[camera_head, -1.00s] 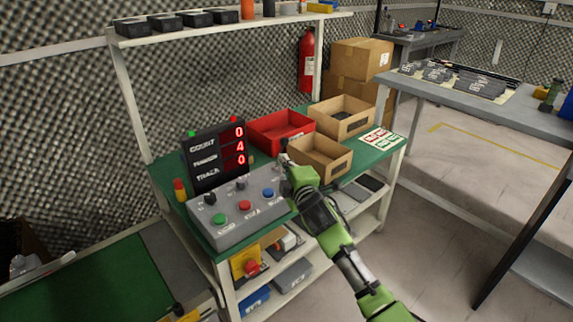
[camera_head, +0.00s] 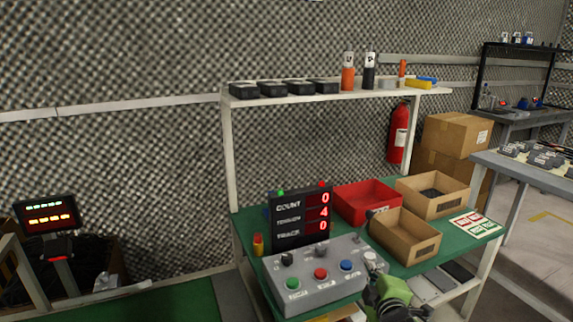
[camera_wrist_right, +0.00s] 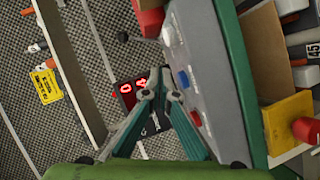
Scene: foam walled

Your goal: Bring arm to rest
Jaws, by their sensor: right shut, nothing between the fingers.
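My right gripper (camera_head: 371,260) shows at the bottom of the head view, in front of the right end of the grey control panel (camera_head: 318,288). Its green wrist is cut off by the lower edge. In the right wrist view its two fingers (camera_wrist_right: 157,78) meet at the tips, with nothing held. The panel (camera_wrist_right: 205,70) and the red-digit display (camera_wrist_right: 128,92) lie beyond the fingers there. I cannot tell whether the gripper touches the panel. My left gripper is not in view.
A red bin (camera_head: 366,203) and two cardboard bins stand on the green bench right of the count display (camera_head: 300,220). A shelf (camera_head: 300,99) with black boxes and bottles runs above. A grey table (camera_head: 530,172) stands at right. Floor between the benches is bare.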

